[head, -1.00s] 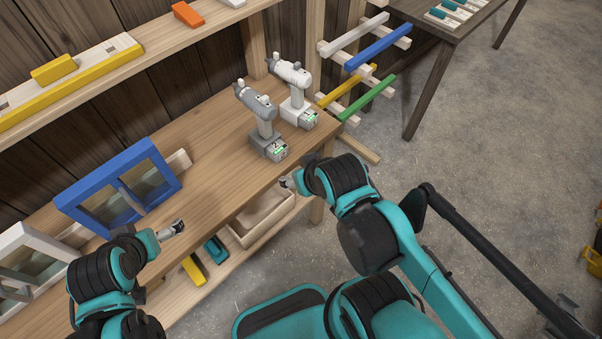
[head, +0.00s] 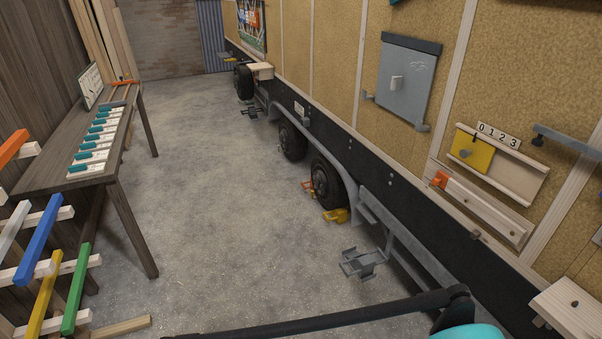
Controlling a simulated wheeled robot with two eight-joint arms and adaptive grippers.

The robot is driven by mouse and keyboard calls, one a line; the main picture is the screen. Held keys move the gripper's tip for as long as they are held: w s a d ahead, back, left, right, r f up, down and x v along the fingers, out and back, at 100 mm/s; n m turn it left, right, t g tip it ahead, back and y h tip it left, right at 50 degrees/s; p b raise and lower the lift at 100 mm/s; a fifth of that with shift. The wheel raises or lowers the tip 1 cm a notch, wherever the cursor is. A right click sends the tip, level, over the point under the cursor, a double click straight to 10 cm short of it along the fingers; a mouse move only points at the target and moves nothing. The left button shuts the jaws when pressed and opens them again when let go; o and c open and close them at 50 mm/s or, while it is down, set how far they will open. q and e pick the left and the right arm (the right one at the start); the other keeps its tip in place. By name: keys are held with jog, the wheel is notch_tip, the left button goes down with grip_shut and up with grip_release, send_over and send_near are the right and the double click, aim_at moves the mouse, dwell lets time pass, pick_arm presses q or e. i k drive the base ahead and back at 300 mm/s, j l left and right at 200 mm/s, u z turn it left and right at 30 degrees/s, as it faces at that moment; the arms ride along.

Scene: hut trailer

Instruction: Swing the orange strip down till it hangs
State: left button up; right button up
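Several orange things show, and I cannot tell which one is the task's strip. An orange bar (head: 15,148) lies slanted on the rack at the left edge, partly cut off. A thin orange strip (head: 122,82) lies near the far end of the dark table. Neither of my grippers is in view. Only part of my arm shows at the bottom right.
The trailer wall (head: 345,70) runs along the right, with a yellow plate (head: 472,154), grey panel (head: 403,82) and wheels (head: 326,183) below. The dark table (head: 60,160) and rack of coloured bars (head: 38,238) stand left. The floor (head: 210,200) between is mostly clear.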

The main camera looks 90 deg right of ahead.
aim_at(514, 232)
jog(key=z, duration=4.3)
jog(key=i+j+z, duration=0.25)
jog(key=i+z, duration=0.15)
jog(key=i+j+z, duration=0.45)
jog(key=k+l, duration=0.1)
jog(key=k, duration=0.2)
